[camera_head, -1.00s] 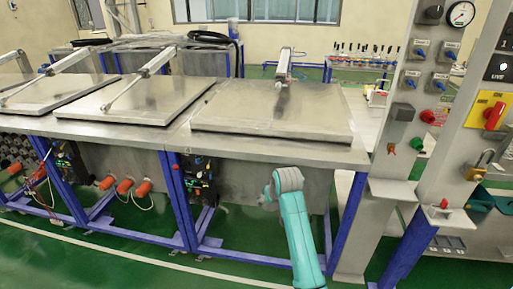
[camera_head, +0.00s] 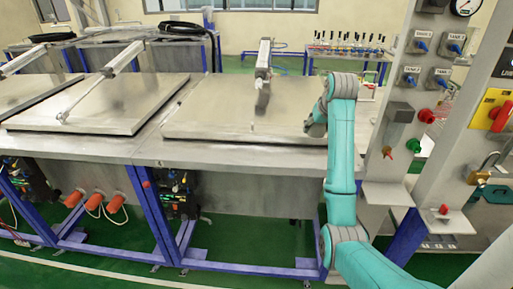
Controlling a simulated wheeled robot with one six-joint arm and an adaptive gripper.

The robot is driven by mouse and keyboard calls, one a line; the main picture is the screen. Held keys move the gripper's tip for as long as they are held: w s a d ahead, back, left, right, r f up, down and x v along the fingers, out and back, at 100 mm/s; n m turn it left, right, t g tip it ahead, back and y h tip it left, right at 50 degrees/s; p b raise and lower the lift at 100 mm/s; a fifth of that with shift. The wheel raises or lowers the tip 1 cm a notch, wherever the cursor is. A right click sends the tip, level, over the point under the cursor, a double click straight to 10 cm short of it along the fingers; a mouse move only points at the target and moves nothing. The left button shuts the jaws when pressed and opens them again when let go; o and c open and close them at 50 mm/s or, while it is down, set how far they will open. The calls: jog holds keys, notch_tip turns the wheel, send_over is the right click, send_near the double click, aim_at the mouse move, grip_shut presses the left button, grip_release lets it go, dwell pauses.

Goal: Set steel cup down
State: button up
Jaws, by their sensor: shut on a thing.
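My arm's wrist (camera_head: 316,122) is in the head view, over the front right part of the right-hand steel lid. It is bent to the left and down from the top of my upright teal forearm. The jaws of my gripper cannot be made out; they seem hidden beyond the wrist. I cannot make out a steel cup anywhere in the head view, so its place and tilt cannot be told.
The right-hand lid (camera_head: 215,110) is flat, with an upright cylinder (camera_head: 263,62) at its back. Another lid (camera_head: 105,108) lies left. A grey control panel (camera_head: 400,125) with knobs and a gauge stands close at right. The bench's front edge strip (camera_head: 90,147) looks clear.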

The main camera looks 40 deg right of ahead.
aim_at(311, 154)
jog(key=shift+d, duration=0.1)
notch_tip(311, 154, down, 10)
jog(key=shift+r, duration=0.1)
dwell(0.4)
jog(key=o, duration=1.3)
jog(key=shift+f, duration=0.2)
jog(key=shift+r, duration=0.1)
